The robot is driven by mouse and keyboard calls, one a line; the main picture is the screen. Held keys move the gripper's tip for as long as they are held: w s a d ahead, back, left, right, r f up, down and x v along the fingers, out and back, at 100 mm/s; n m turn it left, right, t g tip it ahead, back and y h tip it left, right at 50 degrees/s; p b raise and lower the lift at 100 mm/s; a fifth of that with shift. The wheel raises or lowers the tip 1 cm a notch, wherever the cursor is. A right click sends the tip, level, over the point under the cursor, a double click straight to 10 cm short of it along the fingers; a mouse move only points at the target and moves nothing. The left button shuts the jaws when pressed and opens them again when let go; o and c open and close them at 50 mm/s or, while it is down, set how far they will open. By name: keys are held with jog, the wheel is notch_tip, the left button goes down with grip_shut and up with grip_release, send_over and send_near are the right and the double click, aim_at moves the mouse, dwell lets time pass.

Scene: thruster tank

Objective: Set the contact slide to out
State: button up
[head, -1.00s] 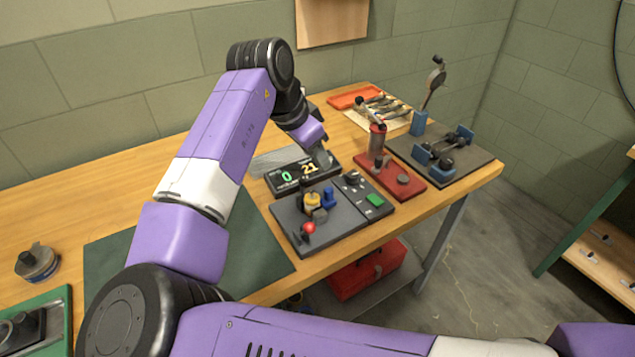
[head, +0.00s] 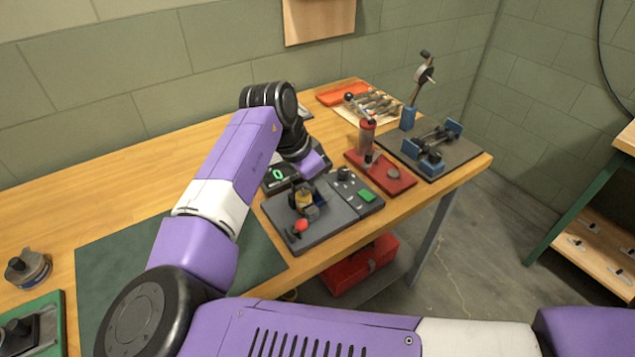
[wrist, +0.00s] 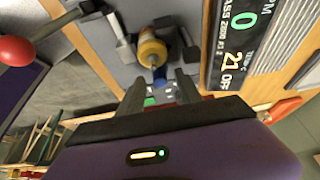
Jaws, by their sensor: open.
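Contact cannot be made out.
A display (head: 277,176) stands behind the board, partly hidden by my arm. A control box with a green button (head: 366,195) adjoins the board on the right. A red base with a cylinder (head: 385,175) and a dark fixture plate (head: 455,158) are farther right. A dark green mat (head: 120,260) lies left.

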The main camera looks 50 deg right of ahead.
grip_shut()
dwell(1.4)
